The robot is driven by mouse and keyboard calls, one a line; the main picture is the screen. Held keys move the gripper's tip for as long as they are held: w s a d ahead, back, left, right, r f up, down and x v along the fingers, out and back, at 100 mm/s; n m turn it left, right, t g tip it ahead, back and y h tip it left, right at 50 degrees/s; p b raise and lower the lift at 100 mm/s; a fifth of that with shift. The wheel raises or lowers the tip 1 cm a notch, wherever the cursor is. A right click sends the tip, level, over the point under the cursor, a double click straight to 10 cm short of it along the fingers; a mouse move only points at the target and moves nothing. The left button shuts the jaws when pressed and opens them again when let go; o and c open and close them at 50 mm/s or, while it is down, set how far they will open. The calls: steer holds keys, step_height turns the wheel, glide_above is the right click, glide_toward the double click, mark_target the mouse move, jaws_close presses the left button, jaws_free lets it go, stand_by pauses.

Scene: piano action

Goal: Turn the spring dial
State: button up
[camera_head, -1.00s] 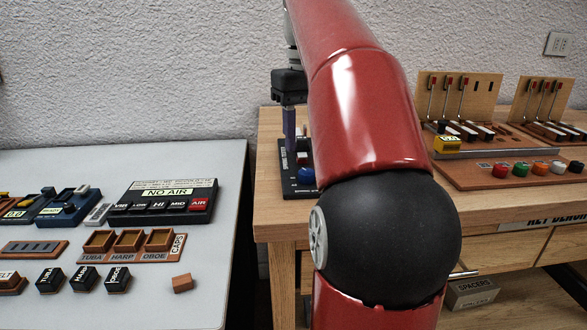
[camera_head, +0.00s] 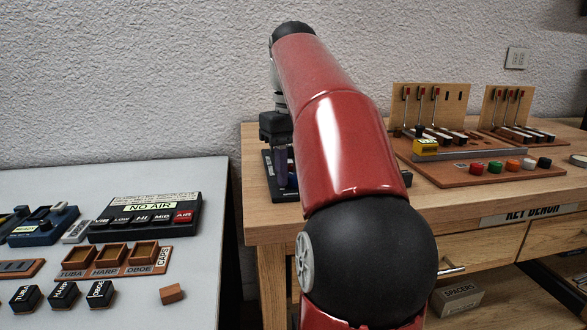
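A dark panel (camera_head: 267,181) lies at the left end of the wooden bench, mostly hidden behind my red arm. No spring dial can be made out on it in this view. My gripper (camera_head: 281,182) points down over this panel, its black body above and its purplish fingers low near the panel. The arm covers part of the fingers, so I cannot tell whether they are open, shut or touching anything.
The wooden bench (camera_head: 262,222) carries a red-brown board with coloured buttons (camera_head: 495,172) and upright lever racks (camera_head: 432,100) at right. The grey table (camera_head: 216,200) at left holds a NO AIR box (camera_head: 150,196), a cup tray (camera_head: 122,272) and blocks. A gap separates the two.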

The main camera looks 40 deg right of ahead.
steer(key=c, duration=0.6)
steer(key=shift+a+r+m+p, duration=0.1)
steer(key=shift+r+m+p, duration=0.05)
steer(key=shift+m+p, duration=0.75)
steer(key=shift+f+m, duration=0.2)
steer(key=shift+m, duration=0.2)
steer(key=o, duration=1)
steer(key=shift+r, duration=0.1)
